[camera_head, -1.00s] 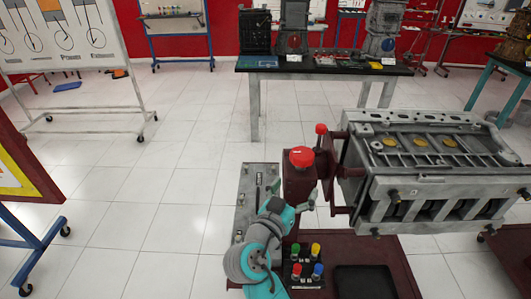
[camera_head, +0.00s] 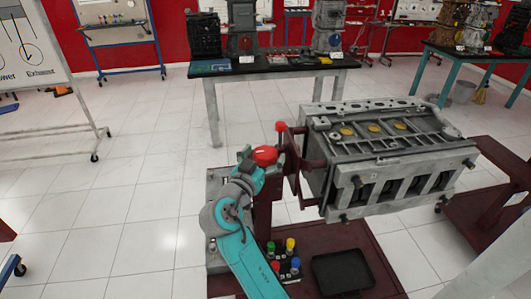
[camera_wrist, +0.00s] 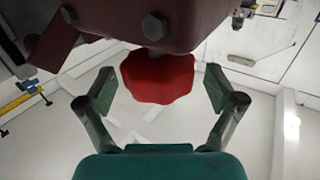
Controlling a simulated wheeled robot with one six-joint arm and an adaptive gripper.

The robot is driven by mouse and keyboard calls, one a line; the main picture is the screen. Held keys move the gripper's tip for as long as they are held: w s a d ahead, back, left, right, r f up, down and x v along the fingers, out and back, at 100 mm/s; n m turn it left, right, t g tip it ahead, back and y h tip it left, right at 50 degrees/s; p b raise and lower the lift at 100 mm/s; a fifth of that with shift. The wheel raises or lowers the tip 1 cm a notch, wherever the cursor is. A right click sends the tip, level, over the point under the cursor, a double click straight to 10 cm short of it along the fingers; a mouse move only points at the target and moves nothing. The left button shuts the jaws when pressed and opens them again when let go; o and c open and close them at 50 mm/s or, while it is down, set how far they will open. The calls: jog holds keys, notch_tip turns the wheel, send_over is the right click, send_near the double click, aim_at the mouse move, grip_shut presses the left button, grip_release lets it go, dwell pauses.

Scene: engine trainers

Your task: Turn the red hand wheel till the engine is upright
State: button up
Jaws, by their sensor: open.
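The red hand wheel (camera_head: 265,155) sits at the top of the dark red stand, left of the engine. The grey engine block (camera_head: 345,170) is held on the stand's bracket, with yellow discs on its upward face and dark openings along its front side. My gripper (camera_head: 252,158) is close beside the wheel, partly hidden by my own arm. In the wrist view, the lobed wheel (camera_wrist: 158,78) lies between the spread fingertips of my gripper (camera_wrist: 159,84). A gap shows on each side, so the fingers appear clear of it.
A red-knobbed lever (camera_head: 281,127) stands just right of the wheel. A black-topped table (camera_head: 270,66) with engine models stands behind. The tiled floor to the left is clear.

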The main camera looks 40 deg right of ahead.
jog(key=shift+w+d, duration=0.15)
jog(key=shift+d, duration=0.4)
jog(key=c, duration=1.2)
jog(key=shift+o, duration=0.2)
jog(key=shift+n+t, duration=0.3)
jog(key=shift+t, duration=0.2)
